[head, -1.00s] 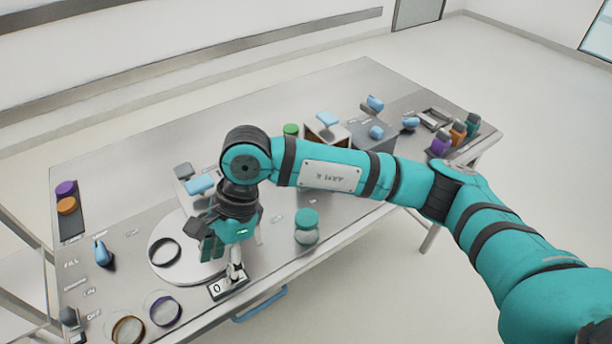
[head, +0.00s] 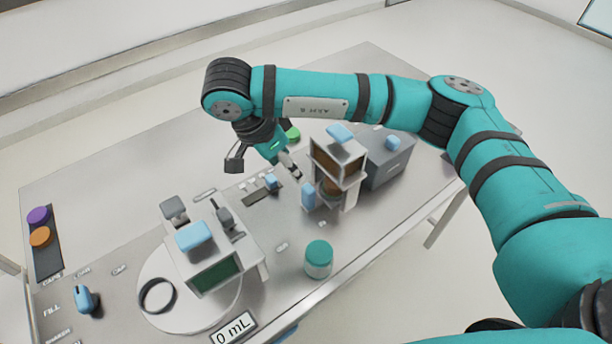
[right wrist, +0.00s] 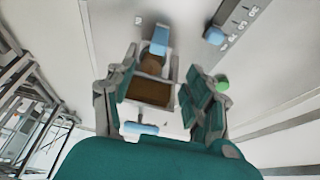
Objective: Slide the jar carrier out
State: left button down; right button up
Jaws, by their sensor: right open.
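A white housing with a brown front panel (head: 338,163) stands right of the table's middle. A brown jar (head: 332,188) sits in its lower opening, partly hidden. A light blue handle (head: 308,196) is at its front left, apparently the jar carrier's; the carrier itself is hard to make out. My right gripper (head: 263,160) is open and empty, above the table to the left of the housing. In the right wrist view the housing (right wrist: 150,90), the jar (right wrist: 153,60) and the blue handle (right wrist: 159,40) appear between the open fingers, with no clear contact. My left gripper is not in view.
A dispenser with a green screen (head: 214,277) stands over a round white plate (head: 190,318) at left. A teal-lidded jar (head: 318,258) stands near the front edge. A grey box (head: 388,163) is right of the housing. A graduated slider (head: 262,192) lies left of it.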

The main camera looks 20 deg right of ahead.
jog(key=p, duration=0.2)
send_over(313, 195)
jog(key=a, duration=0.3)
jog(key=f, duration=0.6)
jog(key=shift+w+d+f, duration=0.2)
jog(key=shift+d+f, duration=0.05)
jog(key=p+x, duration=0.2)
jog(key=x, duration=0.7)
jog(key=shift+w, duration=0.15)
jog(key=shift+w+d+f, duration=0.1)
jog(key=shift+f, duration=0.3)
grip_shut()
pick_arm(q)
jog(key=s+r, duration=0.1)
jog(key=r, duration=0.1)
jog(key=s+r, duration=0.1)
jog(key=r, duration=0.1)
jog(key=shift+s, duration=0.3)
